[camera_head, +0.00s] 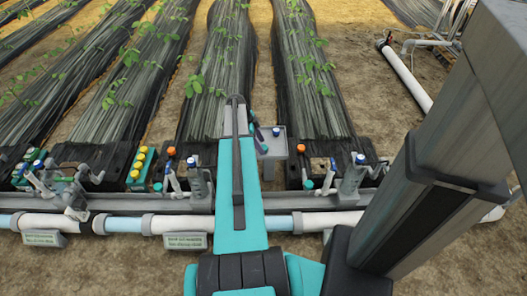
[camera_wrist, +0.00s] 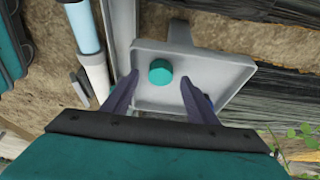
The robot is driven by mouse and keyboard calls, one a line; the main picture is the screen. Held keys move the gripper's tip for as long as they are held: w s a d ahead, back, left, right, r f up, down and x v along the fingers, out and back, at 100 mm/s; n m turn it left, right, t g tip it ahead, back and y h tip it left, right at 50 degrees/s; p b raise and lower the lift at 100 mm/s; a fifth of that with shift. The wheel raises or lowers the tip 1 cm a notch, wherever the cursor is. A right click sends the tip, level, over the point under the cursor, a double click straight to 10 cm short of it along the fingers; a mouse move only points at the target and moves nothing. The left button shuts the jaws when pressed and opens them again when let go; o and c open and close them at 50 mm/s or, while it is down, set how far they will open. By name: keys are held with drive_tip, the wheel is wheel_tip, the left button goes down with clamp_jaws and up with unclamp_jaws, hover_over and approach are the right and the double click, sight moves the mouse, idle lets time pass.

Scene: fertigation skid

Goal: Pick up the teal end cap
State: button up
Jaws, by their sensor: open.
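The teal end cap (camera_wrist: 160,71) lies in a shallow grey tray (camera_wrist: 225,72) in the wrist view, on the tray's bare floor away from its rim. My gripper (camera_wrist: 160,80) is open, with one dark finger on each side of the picture's middle. The cap shows between and slightly beyond the fingertips, and I see no finger touching it. In the head view my arm partly covers the small grey tray (camera_head: 273,152), and I cannot clearly make out the cap there.
White and light-blue pipe (camera_head: 280,222) runs across the skid, with a grey rail (camera_head: 110,202) behind it. Valves with orange and blue caps stand along the rail. A green block with yellow caps (camera_head: 140,168) is at left. Covered plant rows (camera_head: 310,70) lie beyond.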

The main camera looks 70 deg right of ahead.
drive_tip(key=shift+x, duration=0.95)
drive_tip(key=c, duration=1.2)
drive_tip(key=shift+r, duration=0.15)
wheel_tip(320, 180, up, 10)
drive_tip(key=p, duration=0.2)
drive_tip(key=shift+w, duration=0.1)
